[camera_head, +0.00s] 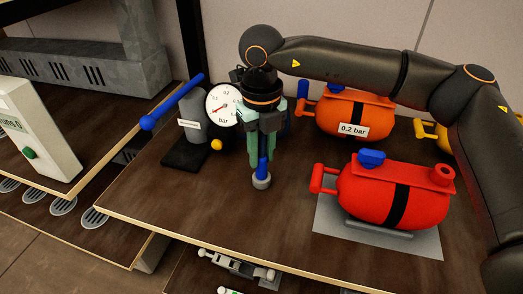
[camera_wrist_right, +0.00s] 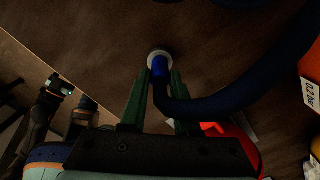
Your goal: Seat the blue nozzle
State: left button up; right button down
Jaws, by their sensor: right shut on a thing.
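The blue nozzle (camera_head: 262,168) is held upright, low over the table, between the green fingers of my right gripper (camera_head: 258,160). The gripper is shut on it. A pale grey ring (camera_head: 261,182) shows at the nozzle's lower end; I cannot tell whether it is part of the nozzle or a separate seat. In the wrist view the nozzle (camera_wrist_right: 160,70) sits between the fingertips, with the pale ring (camera_wrist_right: 158,57) at its tip. A dark blue hose (camera_wrist_right: 215,108) curves from it to the right. My left gripper is not in the head view; dark arm parts at the wrist view's left may be mine.
A pressure gauge (camera_head: 222,105) and a grey post with a blue lever (camera_head: 172,102) stand left of the gripper. A red tank (camera_head: 375,195) on a grey plate (camera_head: 335,235) and an orange tank (camera_head: 375,115) labelled 0.2 bar stand right. The front-left tabletop (camera_head: 190,205) is clear.

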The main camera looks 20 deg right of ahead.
dwell(0.3)
jog(key=c, duration=0.6)
grip_release()
jog(key=shift+o, duration=0.2)
notch_tip(320, 180, up, 2)
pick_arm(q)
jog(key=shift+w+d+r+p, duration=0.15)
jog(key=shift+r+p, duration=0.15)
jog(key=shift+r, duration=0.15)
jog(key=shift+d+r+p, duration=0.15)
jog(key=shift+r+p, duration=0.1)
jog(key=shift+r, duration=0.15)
pick_arm(e)
notch_tip(320, 180, up, 10)
jog(key=shift+r, duration=0.25)
jog(key=shift+s, duration=0.1)
